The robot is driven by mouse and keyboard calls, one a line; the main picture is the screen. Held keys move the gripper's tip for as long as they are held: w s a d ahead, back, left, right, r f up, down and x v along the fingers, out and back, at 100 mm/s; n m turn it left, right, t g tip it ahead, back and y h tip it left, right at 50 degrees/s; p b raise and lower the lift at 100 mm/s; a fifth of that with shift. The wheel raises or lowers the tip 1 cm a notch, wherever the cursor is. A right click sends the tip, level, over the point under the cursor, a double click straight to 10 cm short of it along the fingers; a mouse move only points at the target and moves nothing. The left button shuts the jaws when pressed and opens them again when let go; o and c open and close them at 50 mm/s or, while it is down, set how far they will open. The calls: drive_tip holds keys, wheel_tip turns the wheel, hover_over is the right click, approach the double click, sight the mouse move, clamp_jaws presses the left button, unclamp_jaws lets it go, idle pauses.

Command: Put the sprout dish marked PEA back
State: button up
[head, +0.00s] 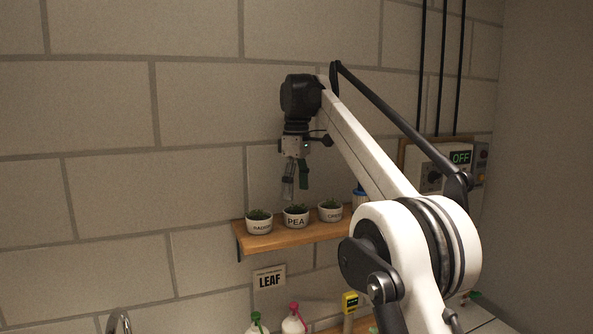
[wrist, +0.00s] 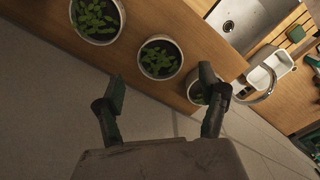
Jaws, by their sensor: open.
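The white dish marked PEA (head: 296,221) stands upright on the wooden wall shelf (head: 285,238), in the middle of a row of three, with green sprouts in it. It is the middle dish in the wrist view (wrist: 160,73). My gripper (head: 296,189) hangs above the row, pointing down, open and empty. In the wrist view the fingers (wrist: 163,88) are spread, and the PEA dish shows beyond the gap between their tips. The gripper appears apart from all the dishes.
A dish reading RADISH (head: 259,226) stands left of PEA and one reading CRESS (head: 330,214) stands right. A blue-topped container (head: 360,192) is partly behind my arm. Below are a LEAF sign (head: 269,280), bottles (head: 294,322) and, in the wrist view, a sink (wrist: 238,20).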

sight(298, 210)
drive_tip(key=shift+r+p, duration=1.6)
drive_tip(key=shift+r, duration=1)
drive_tip(key=s+d+r+m+t, duration=0.25)
drive_tip(key=s+d+r, duration=0.2)
drive_tip(key=d, duration=0.25)
drive_tip(key=s+d+f+m+t, duration=0.15)
drive_tip(key=s+d+m, duration=0.25)
drive_tip(key=s+d, duration=0.45)
drive_tip(key=s+d+f+m+t, duration=0.1)
drive_tip(key=s+d+f+m, duration=0.2)
drive_tip(key=s+f, duration=1)
drive_tip(key=s+d+f+m+t, duration=0.2)
drive_tip(key=s+d+f+m, duration=0.2)
drive_tip(key=s+f, duration=0.8)
drive_tip(key=s, duration=0.5)
drive_tip(key=shift+d+f, duration=0.25)
drive_tip(key=shift+f, duration=0.15)
